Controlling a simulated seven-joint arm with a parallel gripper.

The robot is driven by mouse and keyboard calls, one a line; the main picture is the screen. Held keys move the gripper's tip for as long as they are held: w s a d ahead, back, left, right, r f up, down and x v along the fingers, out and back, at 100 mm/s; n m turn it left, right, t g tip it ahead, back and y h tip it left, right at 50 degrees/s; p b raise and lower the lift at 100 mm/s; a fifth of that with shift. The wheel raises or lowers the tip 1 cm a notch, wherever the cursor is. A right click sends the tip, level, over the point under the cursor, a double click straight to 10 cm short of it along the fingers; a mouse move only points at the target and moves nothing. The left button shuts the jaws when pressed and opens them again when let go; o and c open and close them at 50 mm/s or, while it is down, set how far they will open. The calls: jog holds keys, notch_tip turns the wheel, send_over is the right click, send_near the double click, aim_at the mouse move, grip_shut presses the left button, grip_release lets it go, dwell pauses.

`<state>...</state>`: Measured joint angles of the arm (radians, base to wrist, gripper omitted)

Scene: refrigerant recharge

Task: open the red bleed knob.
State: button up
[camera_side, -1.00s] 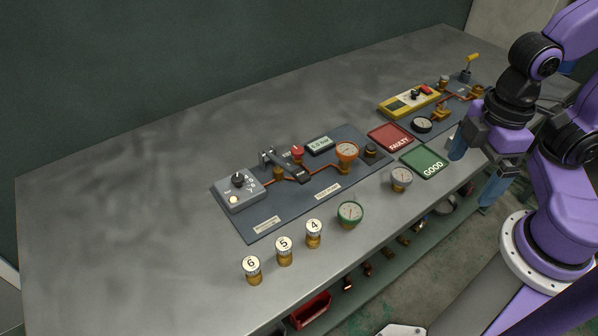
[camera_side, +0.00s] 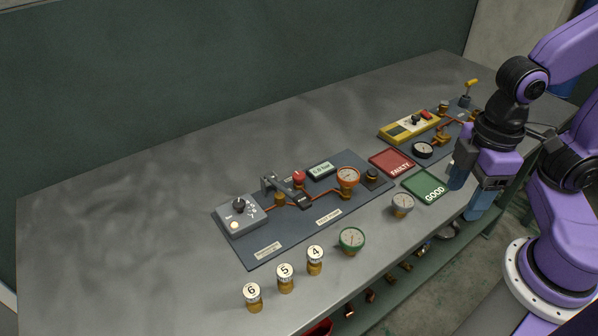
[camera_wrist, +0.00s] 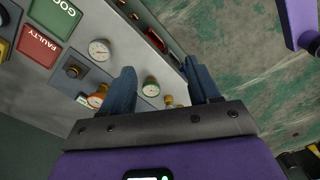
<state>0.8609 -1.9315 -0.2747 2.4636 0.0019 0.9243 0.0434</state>
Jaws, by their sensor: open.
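The red bleed knob (camera_side: 299,178) is small and round. I cannot make out the knob in the wrist view. My gripper (camera_side: 471,187) is open and empty, well to the right of the knob, by the bench's front edge near the green GOOD pad (camera_side: 427,187). In the wrist view its two blue fingers (camera_wrist: 161,75) stand apart, with the green-rimmed gauge (camera_wrist: 151,89) seen between them.
An orange gauge (camera_side: 348,177) stands on the board right of the knob. A grey gauge (camera_side: 402,204), a green gauge (camera_side: 351,240) and numbered brass cylinders (camera_side: 285,277) line the front edge. The red FAULTY pad (camera_side: 391,163) lies beyond. The left of the bench is clear.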

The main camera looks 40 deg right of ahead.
jog(key=w+a+r+m, duration=0.2)
jog(key=w+a+m, duration=0.35)
jog(key=w, duration=0.35)
jog(key=m, duration=1.5)
send_over(299, 175)
jog(key=f, duration=0.1)
notch_tip(299, 175, down, 17)
jog(key=shift+r, duration=0.1)
jog(key=c, duration=1)
jog(key=shift+c, duration=0.2)
